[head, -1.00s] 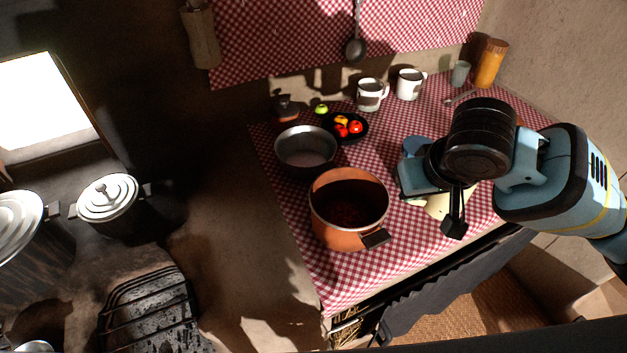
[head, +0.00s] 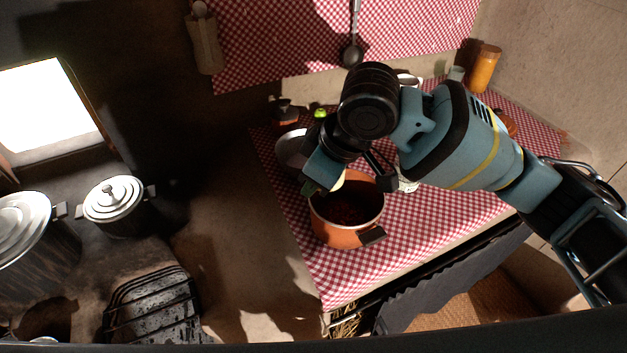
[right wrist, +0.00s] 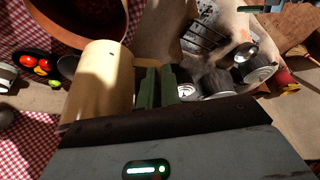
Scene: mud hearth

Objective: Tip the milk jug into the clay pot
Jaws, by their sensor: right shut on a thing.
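The clay pot (head: 335,235), orange-brown with a dark inside and dark handle, stands on the checked cloth. Its rim (right wrist: 75,38) shows at the upper left of the right wrist view. The cream milk jug (right wrist: 100,85) is in my right gripper (right wrist: 155,88), whose green fingers are shut on its handle. In the head view my right gripper (head: 318,188) is at the pot's back-left rim, over or just behind it. The jug is mostly hidden there by my wrist. I cannot tell how far it is tilted or whether anything pours.
A grey metal bowl (head: 290,148) stands behind the pot, partly hidden by my arm. An orange jar (head: 484,70) stands at the back right. A lidded pot (head: 113,203) and a black grill rack (head: 150,305) are at the left.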

